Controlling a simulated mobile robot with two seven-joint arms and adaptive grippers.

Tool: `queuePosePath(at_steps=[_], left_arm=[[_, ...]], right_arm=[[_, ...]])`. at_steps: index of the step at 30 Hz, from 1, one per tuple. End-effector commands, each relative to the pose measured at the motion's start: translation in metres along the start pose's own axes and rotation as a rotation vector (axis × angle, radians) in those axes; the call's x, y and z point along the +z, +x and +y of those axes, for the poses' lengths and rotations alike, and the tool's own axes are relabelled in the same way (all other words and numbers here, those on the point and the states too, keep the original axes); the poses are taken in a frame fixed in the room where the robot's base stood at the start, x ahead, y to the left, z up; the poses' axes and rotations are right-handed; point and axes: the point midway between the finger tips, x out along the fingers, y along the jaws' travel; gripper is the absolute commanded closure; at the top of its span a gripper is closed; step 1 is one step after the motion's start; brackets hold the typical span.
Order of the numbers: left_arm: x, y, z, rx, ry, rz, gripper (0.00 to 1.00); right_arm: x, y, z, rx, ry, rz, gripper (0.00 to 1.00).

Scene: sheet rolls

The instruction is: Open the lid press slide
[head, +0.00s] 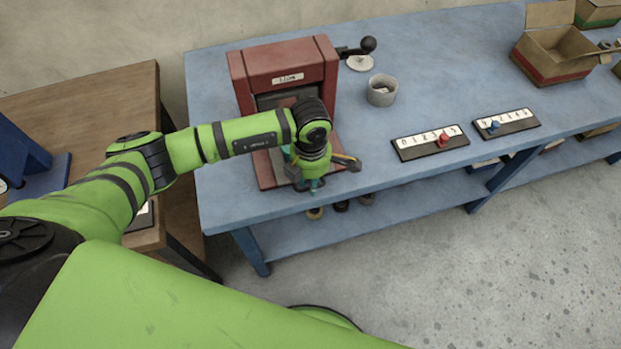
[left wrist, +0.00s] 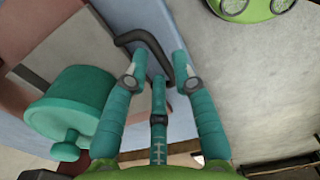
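The red lid press (head: 287,70) stands at the left end of the blue table, with a label on its front. In front of its opening lies the reddish slide (head: 266,172), partly hidden by my left arm. My left gripper (head: 312,184) points down at the front of the slide. In the left wrist view the gripper (left wrist: 158,72) has its teal fingers spread around a dark bent handle (left wrist: 141,37), with gaps visible beside it. A teal cylinder with a knob (left wrist: 80,105) sits beside the fingers. My right gripper is out of view.
A black-knobbed lever (head: 368,44) sticks out from the press's right side. A grey cup (head: 382,90), two numbered strips (head: 430,142) (head: 507,123) and an open box (head: 560,56) stand farther right. A wooden table (head: 82,110) is at left.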

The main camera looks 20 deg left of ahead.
Motion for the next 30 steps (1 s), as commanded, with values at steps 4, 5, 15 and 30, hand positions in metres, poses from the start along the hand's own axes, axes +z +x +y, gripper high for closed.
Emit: queuePosePath(at_steps=[4, 5, 15, 30], left_arm=[[0.001, -0.019, 0.002, 0.004, 0.001, -0.004, 0.73], [0.000, -0.024, 0.002, 0.004, 0.002, -0.004, 0.73], [0.001, -0.095, 0.002, 0.004, 0.001, -0.005, 0.73], [0.000, -0.119, 0.001, 0.000, -0.001, -0.002, 0.73]], right_arm=[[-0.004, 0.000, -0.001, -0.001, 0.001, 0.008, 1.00], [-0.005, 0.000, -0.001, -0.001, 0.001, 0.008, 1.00], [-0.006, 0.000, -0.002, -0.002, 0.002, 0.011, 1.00], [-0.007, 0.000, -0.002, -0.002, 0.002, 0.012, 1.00]])
